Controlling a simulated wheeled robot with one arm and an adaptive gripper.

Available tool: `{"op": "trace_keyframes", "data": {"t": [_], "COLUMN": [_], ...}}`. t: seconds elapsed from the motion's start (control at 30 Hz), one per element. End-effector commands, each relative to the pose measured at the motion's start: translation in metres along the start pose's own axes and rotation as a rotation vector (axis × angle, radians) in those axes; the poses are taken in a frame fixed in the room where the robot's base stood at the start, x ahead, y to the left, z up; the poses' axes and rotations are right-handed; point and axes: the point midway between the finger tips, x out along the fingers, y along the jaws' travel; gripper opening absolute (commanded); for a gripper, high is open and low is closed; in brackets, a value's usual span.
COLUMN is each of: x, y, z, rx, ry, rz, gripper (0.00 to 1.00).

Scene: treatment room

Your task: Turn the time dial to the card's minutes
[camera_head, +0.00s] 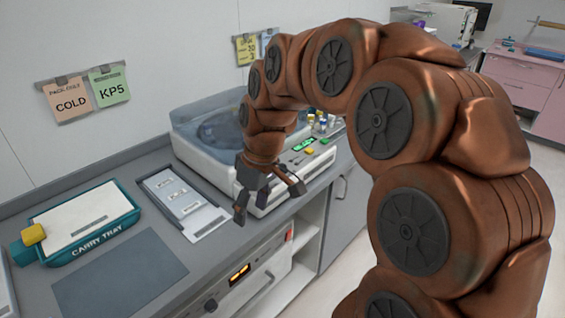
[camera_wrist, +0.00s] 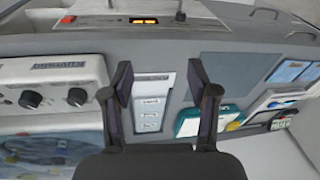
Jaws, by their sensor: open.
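The white bench machine (camera_head: 190,150) with a clear lid stands against the wall. Its front shows two dark round dials in the wrist view, one at the left (camera_wrist: 32,99) and one nearer my fingers (camera_wrist: 76,97); I cannot read which is the time dial. A yellow card (camera_head: 246,50) hangs on the wall behind, with a number that looks like 20, too small to be sure. My gripper (camera_head: 268,198) is open and empty, in front of the machine and above the counter edge. In the wrist view my gripper (camera_wrist: 158,75) has its fingers apart from both dials.
A grey panel with small labels (camera_head: 182,202) lies left of the machine. A teal carry tray (camera_head: 88,238) with a yellow block (camera_head: 33,234) stands further left. COLD (camera_head: 72,103) and KP5 (camera_head: 109,87) cards hang above. Below is an appliance with an orange display (camera_head: 238,273) and knob (camera_head: 211,305).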

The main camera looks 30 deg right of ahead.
Motion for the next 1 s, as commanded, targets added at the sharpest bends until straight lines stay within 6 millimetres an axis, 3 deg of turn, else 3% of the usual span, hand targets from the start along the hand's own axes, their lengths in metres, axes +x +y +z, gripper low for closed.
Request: {"op": "trace_keyframes", "data": {"t": [0.2, 0.4, 0.5, 0.7, 1.0], "x": [-0.018, -0.03, -0.033, -0.036, -0.02], "y": [0.087, 0.171, 0.203, 0.235, 0.238], "z": [-0.047, -0.063, -0.063, -0.061, -0.065], "rx": [-0.076, -0.127, -0.142, -0.158, -0.161], "ry": [0.116, 0.2, 0.226, 0.247, 0.247], "rz": [0.01, 0.053, 0.075, 0.103, 0.103], "gripper": [0.59, 0.59, 0.59, 0.59, 0.59]}}
